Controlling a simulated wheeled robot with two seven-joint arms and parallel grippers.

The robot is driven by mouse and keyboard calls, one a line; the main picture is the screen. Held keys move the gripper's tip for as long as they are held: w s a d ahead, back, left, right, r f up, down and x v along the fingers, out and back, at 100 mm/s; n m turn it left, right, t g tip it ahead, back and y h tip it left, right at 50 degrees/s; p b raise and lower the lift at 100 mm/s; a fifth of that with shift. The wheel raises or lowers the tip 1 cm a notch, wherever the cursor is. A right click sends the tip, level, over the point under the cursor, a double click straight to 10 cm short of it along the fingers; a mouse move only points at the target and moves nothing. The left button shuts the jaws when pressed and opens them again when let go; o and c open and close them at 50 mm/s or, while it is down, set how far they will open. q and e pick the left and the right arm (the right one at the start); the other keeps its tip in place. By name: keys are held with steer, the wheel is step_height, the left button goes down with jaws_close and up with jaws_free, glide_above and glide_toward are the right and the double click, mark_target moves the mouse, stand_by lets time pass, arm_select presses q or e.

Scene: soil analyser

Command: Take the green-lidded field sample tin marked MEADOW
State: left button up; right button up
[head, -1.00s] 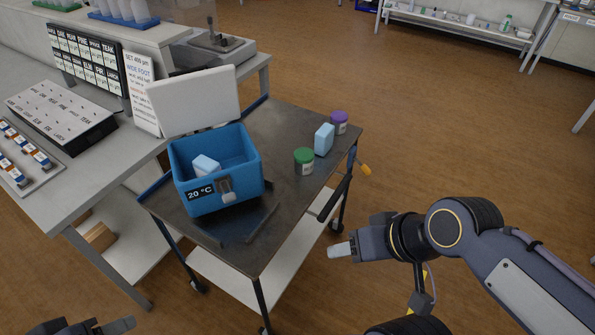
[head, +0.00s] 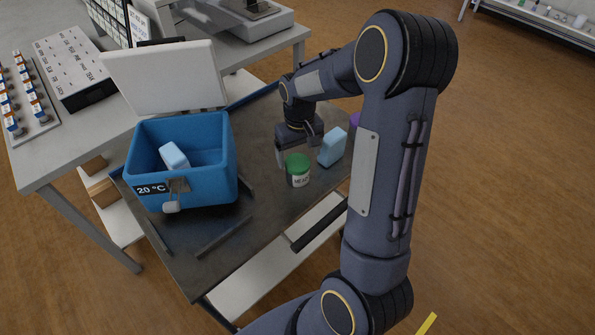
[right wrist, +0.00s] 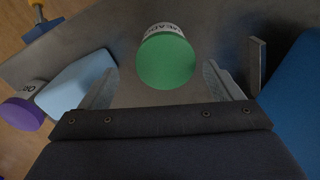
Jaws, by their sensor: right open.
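The green-lidded tin (head: 297,172) stands upright on the dark cart top, and part of its MEADOW label shows. In the right wrist view its green lid (right wrist: 166,62) lies ahead of and between the two fingers. My right gripper (head: 297,152) is open and empty, pointing down just behind the tin. In the right wrist view the open jaws (right wrist: 162,88) have a finger on either side, and the tin appears just beyond them. I cannot tell whether a finger touches it. My left gripper is out of view.
A pale blue block (head: 332,147) stands close right of the tin. A purple-lidded tin (head: 355,118), mostly hidden by my arm, is behind it; its lid shows in the right wrist view (right wrist: 22,113). An open blue cool box (head: 180,195) holding a pale block stands left.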

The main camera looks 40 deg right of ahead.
mark_target(298, 171)
steer(key=f, duration=0.6)
steer(key=shift+s+a+f+p, duration=0.2)
steer(key=shift+a+f+p, duration=0.1)
steer(key=shift+a+f, duration=0.1)
steer(key=c, duration=1.2)
steer(key=shift+r, duration=0.1)
